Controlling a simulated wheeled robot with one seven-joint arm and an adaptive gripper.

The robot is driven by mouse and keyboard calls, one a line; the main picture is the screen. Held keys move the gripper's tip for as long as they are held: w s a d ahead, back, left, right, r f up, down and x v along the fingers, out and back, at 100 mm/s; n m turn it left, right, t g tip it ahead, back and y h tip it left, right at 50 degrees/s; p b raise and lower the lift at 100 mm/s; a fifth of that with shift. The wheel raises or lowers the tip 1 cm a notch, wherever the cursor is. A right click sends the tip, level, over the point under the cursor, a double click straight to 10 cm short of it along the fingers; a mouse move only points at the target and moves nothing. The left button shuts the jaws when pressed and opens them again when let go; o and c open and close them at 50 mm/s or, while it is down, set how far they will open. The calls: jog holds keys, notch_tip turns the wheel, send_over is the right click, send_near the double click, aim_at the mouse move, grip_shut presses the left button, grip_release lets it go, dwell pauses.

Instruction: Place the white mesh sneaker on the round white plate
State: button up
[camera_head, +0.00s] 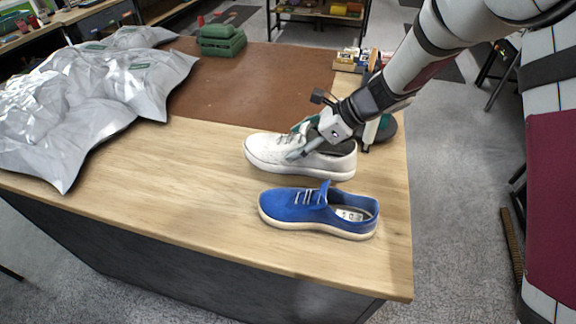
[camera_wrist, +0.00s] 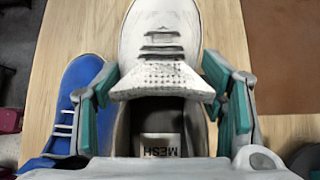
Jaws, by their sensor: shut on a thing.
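The white mesh sneaker (camera_head: 267,154) is on the wooden table near its right end, toe to the left. It also shows in the wrist view (camera_wrist: 155,45), with laces, tongue and a "MESH" label inside. My gripper (camera_head: 304,142) is over the shoe's opening. In the wrist view its teal-padded fingers (camera_wrist: 163,103) are on both sides of the shoe around the tongue and collar, shut on it. The sole looks at or very near the tabletop; I cannot tell if it touches. I can make out no round white plate in either view.
A blue sneaker (camera_head: 295,208) stands close in front of the white one. Silver bags (camera_head: 85,95) cover the table's left side. Bare wood (camera_head: 170,185) is free left of the shoes.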

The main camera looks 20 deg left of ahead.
jog(key=shift+f, duration=2.85)
jog(key=o, duration=1.5)
jog(key=shift+f, duration=0.15)
jog(key=shift+c, duration=0.2)
jog(key=shift+r, duration=0.2)
jog(key=v, duration=1.2)
jog(key=shift+b, duration=0.4)
jog(key=shift+r, duration=0.1)
